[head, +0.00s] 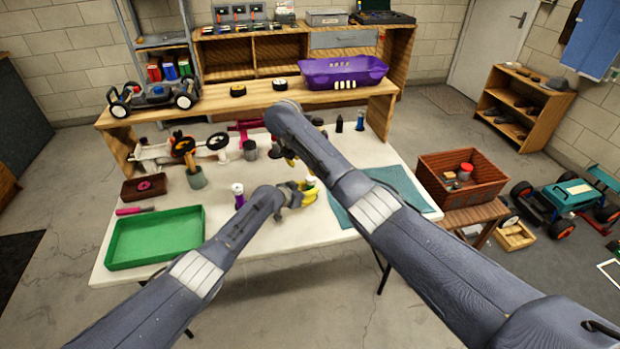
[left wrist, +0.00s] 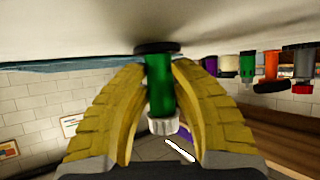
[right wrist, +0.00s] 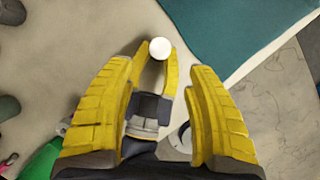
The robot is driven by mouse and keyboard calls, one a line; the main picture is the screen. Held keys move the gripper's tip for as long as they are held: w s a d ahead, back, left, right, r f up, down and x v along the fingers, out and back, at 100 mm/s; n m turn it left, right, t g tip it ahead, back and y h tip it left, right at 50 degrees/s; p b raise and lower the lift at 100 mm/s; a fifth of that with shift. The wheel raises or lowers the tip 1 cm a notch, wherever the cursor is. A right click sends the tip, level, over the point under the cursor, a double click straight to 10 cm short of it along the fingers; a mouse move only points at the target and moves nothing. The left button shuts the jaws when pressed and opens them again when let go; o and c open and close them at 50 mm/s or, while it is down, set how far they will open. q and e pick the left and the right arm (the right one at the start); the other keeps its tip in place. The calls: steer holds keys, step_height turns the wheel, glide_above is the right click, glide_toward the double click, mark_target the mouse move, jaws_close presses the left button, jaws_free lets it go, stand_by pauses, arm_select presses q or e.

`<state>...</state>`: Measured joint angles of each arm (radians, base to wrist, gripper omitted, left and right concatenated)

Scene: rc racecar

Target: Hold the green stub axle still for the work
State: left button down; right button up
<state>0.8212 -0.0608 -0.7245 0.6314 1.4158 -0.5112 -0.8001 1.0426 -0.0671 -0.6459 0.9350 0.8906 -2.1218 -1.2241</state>
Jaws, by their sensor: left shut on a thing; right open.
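The green stub axle (left wrist: 159,85) has a dark flange at one end and a white ribbed cap at the other. In the left wrist view it sits between the yellow fingers of my left gripper (left wrist: 158,85), which is shut on it. The flange is at the pale tabletop; I cannot tell whether it touches. The white end (right wrist: 160,49) shows from above in the right wrist view. In the head view my left gripper (head: 305,188) is low over the table. My right gripper (right wrist: 162,75) is open and empty above my left gripper; in the head view its arm mostly hides it.
A teal mat (head: 405,184) lies just right of the axle. A green tray (head: 155,238) is at the table's front left. A white-capped purple bottle (head: 239,195) stands left of my left gripper. A white car chassis (head: 155,152) is at the back left.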

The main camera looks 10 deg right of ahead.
mark_target(310, 178)
steer(key=x, duration=0.9)
steer(key=shift+w+f, duration=0.1)
steer(key=shift+f, duration=0.05)
steer(key=shift+d, duration=0.1)
jaws_close()
stand_by(0.4)
